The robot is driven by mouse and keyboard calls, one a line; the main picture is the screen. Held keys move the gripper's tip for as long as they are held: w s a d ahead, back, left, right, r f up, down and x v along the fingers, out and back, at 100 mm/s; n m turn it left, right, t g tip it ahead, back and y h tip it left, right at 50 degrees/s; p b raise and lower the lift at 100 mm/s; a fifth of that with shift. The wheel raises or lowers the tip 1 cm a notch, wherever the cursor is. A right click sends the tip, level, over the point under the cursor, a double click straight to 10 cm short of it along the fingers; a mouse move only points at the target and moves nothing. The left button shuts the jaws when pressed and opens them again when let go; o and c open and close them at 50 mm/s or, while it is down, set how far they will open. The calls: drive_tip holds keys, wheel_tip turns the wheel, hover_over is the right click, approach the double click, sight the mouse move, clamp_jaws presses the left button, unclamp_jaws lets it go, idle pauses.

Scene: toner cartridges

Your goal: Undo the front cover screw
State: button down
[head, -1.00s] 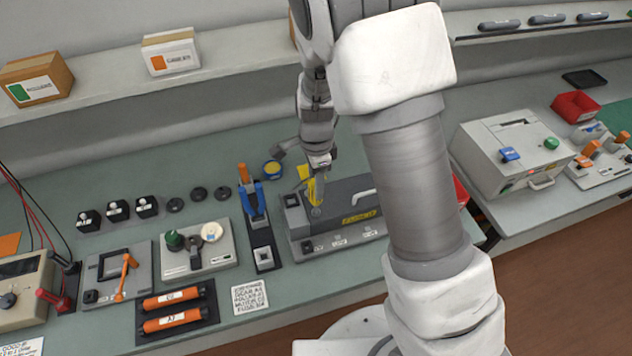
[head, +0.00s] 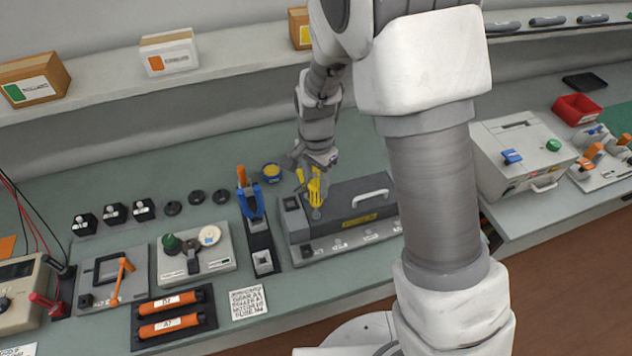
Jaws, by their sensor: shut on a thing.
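A dark grey and light grey unit (head: 345,207) with a white handle and a yellow label on its front lies on the green bench. My gripper (head: 313,176) is above the unit's left part, pointing down. It is shut on a yellow screwdriver (head: 315,190), which stands about upright. The tool's lower end is at a round grey spot (head: 316,213) on the unit's left front. I cannot make out the screw itself, and cannot tell whether the tip sits in it.
A stand with blue and orange tools (head: 250,205) is just left of the unit. A yellow-topped tin (head: 271,172) is behind. Orange rollers in a black tray (head: 172,315) lie front left. A grey machine (head: 520,157) and a red bin (head: 577,106) are at right.

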drive_tip(key=shift+r, duration=0.35)
